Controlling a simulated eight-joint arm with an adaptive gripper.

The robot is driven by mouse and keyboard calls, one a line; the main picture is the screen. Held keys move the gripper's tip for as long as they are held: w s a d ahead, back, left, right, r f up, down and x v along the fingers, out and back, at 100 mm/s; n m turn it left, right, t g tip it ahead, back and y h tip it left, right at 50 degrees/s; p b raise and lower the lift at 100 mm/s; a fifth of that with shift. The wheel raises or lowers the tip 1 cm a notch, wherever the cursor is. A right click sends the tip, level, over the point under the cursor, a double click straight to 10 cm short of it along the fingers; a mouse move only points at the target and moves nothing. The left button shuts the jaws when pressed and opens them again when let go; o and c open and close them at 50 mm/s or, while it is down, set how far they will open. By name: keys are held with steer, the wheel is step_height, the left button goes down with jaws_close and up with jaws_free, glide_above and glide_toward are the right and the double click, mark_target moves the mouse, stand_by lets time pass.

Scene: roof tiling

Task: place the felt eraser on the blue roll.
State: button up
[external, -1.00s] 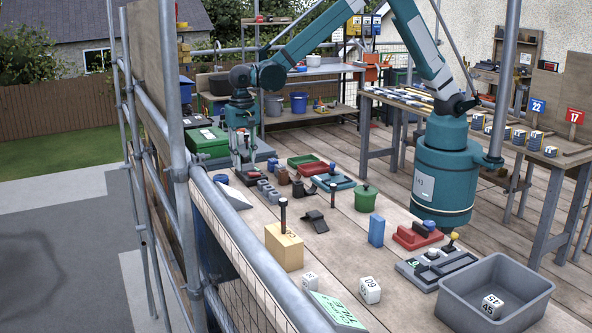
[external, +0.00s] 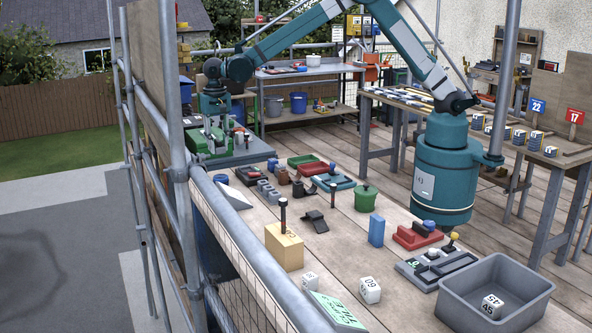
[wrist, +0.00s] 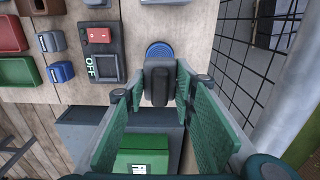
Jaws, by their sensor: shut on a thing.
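My gripper (wrist: 160,92) is shut on a dark grey block, which I take to be the felt eraser (wrist: 158,78); it sits between the green finger pads in the wrist view. In the external view my gripper (external: 212,143) is at the far left end of the workbench, above the green box, and the eraser is too small to make out there. A round blue textured thing, probably the blue roll (wrist: 160,50), lies on the planks just beyond the eraser in the wrist view, partly hidden by it. In the external view a small blue thing (external: 221,179) lies near the left rail.
A green box (wrist: 140,160) on a grey slab lies under my gripper. A red switch panel marked OFF (wrist: 98,50) and small coloured trays are left of the roll in the wrist view. Wire mesh (wrist: 250,50) and a scaffold pole border the right side.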

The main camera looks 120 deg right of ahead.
glide_above(221, 176)
steer(key=shift+w+a+f, duration=0.1)
steer(key=shift+f, duration=1.5)
steer(key=shift+w+a+f, duration=0.1)
steer(key=shift+f, duration=1.45)
steer(key=shift+f, duration=0.1)
steer(key=shift+f, duration=1.75)
steer(key=shift+f+b, duration=0.15)
steer(key=shift+b, duration=0.15)
steer(key=o, duration=0.9)
steer(key=shift+r, duration=0.2)
step_height(221, 176, up, 12)
steer(key=shift+f+p, duration=0.1)
steer(key=shift+p, duration=0.2)
